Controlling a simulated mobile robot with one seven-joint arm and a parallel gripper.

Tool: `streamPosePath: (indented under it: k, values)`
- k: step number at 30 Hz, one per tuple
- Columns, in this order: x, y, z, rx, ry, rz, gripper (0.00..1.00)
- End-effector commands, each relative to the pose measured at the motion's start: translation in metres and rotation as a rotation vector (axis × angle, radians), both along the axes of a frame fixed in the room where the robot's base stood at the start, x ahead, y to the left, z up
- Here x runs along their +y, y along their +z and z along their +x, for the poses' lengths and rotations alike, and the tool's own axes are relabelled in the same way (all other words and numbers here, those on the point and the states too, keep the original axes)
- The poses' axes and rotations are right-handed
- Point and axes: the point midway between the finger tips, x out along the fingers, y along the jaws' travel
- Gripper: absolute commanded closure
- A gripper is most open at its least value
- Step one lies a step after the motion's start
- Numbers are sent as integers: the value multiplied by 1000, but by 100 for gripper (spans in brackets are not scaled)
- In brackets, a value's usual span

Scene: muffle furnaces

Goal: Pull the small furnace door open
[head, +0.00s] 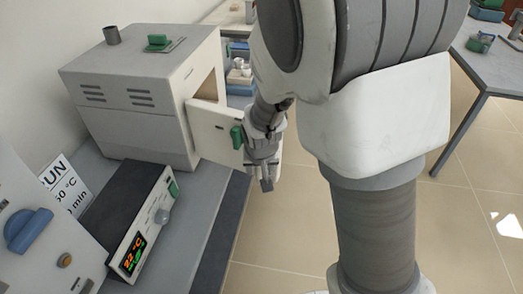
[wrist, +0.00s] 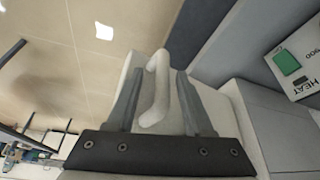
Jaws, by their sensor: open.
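The small furnace (head: 140,95) is a white box on the bench at the left of the head view. Its door (head: 212,125) stands ajar, swung out from the front, and part of the opening shows behind it. My gripper (head: 265,184) is at the door's free end. In the wrist view a pale bar handle (wrist: 158,88) lies between the open fingers of my gripper (wrist: 158,76), with the door panel (wrist: 205,98) behind it. Contact between fingers and handle cannot be told.
A control box (head: 140,215) with a lit display lies on the bench (head: 205,205) in front of the furnace. A blue-knobbed unit (head: 35,240) is at lower left. Another table (head: 495,70) is at far right. Tiled floor (head: 285,235) lies open beside the bench.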

Motion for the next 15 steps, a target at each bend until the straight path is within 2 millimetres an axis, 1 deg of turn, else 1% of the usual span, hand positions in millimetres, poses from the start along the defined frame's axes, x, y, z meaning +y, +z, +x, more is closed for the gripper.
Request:
streamPosePath:
  k: [1, 3, 9, 15]
  values:
    - [2, 16, -4, -5, 4, 2, 48]
    - [2, 31, -10, -4, 4, 2, 48]
    - [2, 71, -27, -3, 2, 3, 48]
    - [1, 105, -42, -1, 0, 2, 48]
